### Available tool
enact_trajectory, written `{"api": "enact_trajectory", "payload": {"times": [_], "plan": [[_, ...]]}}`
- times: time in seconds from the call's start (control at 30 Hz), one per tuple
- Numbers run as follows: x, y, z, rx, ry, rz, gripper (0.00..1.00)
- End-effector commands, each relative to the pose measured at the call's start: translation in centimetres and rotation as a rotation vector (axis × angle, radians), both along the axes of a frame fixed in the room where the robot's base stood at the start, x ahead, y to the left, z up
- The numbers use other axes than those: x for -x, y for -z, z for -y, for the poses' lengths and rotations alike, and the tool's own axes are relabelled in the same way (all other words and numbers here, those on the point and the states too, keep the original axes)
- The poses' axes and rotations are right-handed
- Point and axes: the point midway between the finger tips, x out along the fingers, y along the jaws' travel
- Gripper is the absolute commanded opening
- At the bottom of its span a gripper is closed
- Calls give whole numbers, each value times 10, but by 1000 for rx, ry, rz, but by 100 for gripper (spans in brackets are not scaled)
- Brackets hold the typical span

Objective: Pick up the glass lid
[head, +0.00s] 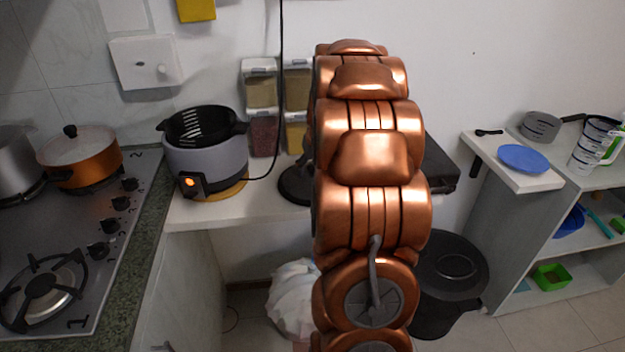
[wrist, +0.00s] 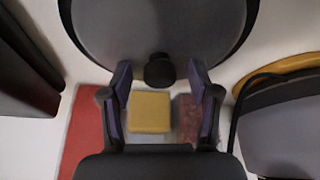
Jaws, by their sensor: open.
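A round grey see-through lid (wrist: 160,25) with a dark rim and a black knob (wrist: 159,71) fills the top of the wrist view. It looks like the glass lid. My gripper (wrist: 160,76) is open, with one finger to each side of the knob and a gap on both sides. I cannot tell how far the knob lies from the fingertips in depth. In the head view my copper-coloured arm hides the gripper. A dark round piece (head: 294,186) shows on the counter left of the arm, partly hidden; it may be the same lid.
Spice dispensers (head: 261,88) hang on the wall behind the counter. A grey fryer (head: 205,167) stands left of my arm, with a cord hanging close by. An orange pot (head: 86,170) with a lid sits on the stove (head: 75,275). A black bin (head: 448,280) stands right of my arm.

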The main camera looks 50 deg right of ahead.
Motion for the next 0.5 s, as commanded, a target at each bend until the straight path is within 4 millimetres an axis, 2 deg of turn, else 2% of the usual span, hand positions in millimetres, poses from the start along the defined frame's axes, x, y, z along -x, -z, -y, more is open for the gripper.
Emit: {"api": "enact_trajectory", "payload": {"times": [0.17,0.5], "plan": [[0,0,0,0,0,1,59],[0,0,0,-1,0,0,24]]}}
